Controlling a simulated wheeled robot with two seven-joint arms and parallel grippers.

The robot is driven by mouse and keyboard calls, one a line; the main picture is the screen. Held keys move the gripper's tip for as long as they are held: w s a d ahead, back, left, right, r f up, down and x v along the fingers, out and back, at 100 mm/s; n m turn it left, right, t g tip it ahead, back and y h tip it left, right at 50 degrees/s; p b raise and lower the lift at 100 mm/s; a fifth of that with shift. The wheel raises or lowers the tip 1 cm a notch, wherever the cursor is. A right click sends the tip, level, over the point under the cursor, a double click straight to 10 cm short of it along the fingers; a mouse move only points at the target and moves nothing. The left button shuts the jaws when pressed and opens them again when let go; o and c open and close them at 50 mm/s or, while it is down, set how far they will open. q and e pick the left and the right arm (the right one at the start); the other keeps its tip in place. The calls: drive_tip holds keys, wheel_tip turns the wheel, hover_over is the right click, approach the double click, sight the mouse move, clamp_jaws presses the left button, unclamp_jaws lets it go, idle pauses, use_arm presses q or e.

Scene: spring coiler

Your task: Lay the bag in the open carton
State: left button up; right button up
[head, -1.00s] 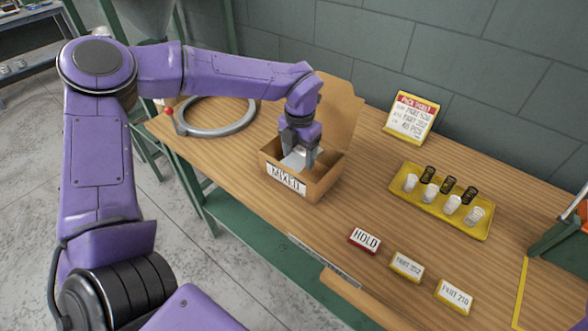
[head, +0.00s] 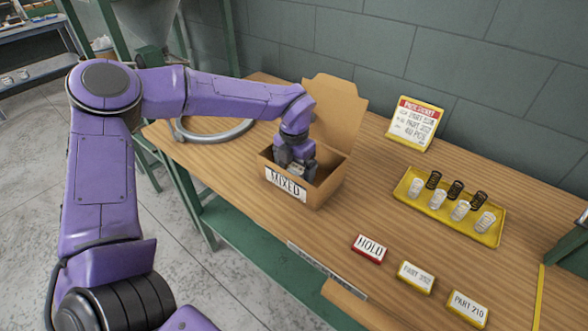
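The open carton (head: 325,192), brown with a white "MIXED" label on its front and its lid flap raised at the back, stands on the wooden bench. My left gripper (head: 297,172) points down inside the carton, its fingertips below the rim. A small pale piece of the bag (head: 297,169) shows between the fingers, which look closed on it. Most of the bag is hidden by the gripper and the carton's front wall, so I cannot tell whether it touches the carton floor. My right gripper is not in view.
A yellow tray (head: 402,190) with several white and black springs lies to the right. A pick ticket (head: 413,122) stands behind it. A red HOLD sign (head: 369,249) and two yellow part signs (head: 416,277) line the front. A grey ring (head: 215,137) lies left of the carton.

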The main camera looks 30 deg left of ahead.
sight(294, 170)
use_arm(q)
wheel_tip(294, 170, up, 12)
drive_tip(key=shift+r, duration=0.2)
idle(0.4)
